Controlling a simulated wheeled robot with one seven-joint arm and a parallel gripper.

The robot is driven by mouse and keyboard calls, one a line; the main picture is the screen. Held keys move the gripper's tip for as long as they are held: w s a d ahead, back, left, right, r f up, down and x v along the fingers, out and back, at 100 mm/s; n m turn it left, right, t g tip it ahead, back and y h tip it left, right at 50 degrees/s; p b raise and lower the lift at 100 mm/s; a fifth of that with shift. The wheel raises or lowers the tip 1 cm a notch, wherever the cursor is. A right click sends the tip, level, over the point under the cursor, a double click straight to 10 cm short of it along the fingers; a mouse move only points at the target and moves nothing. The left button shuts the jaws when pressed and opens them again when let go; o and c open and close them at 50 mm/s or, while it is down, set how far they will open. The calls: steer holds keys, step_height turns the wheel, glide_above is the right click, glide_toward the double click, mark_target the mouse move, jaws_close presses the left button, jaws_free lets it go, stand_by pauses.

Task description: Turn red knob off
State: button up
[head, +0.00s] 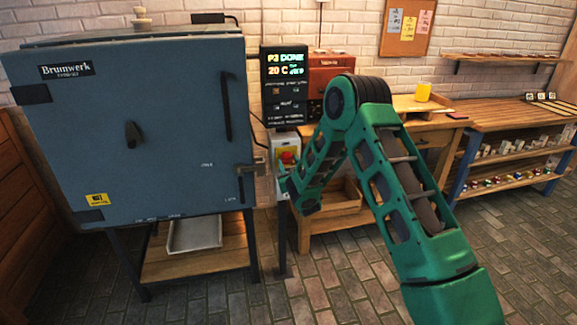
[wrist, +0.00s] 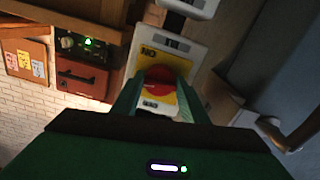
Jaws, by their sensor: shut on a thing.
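The red knob (wrist: 158,88) sits on a yellow plate on a pale switch box (wrist: 168,45) in the wrist view. My gripper (wrist: 157,90) has one finger on each side of the knob and is shut on it. In the head view the switch box with the red knob (head: 287,157) is on a post just right of the kiln. My gripper (head: 284,178) is at the box there, small and partly hidden by my arm. The lettering on the yellow plate is only partly readable, so I cannot tell the knob's setting.
A blue-grey kiln (head: 185,150) with door handles stands close on the left. A display panel (head: 284,85) reading "P3 DONE 20 C" is above the switch box. A wooden workbench (head: 405,122) with a yellow cup (head: 423,92) is behind my arm. Brick floor is clear in front.

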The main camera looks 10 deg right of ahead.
steer(key=n, duration=0.4)
steer(key=shift+n, duration=0.3)
steer(key=n, duration=0.3)
steer(key=shift+n, duration=0.3)
steer(key=n, duration=0.4)
steer(key=shift+n, duration=1.8)
steer(key=o, duration=1)
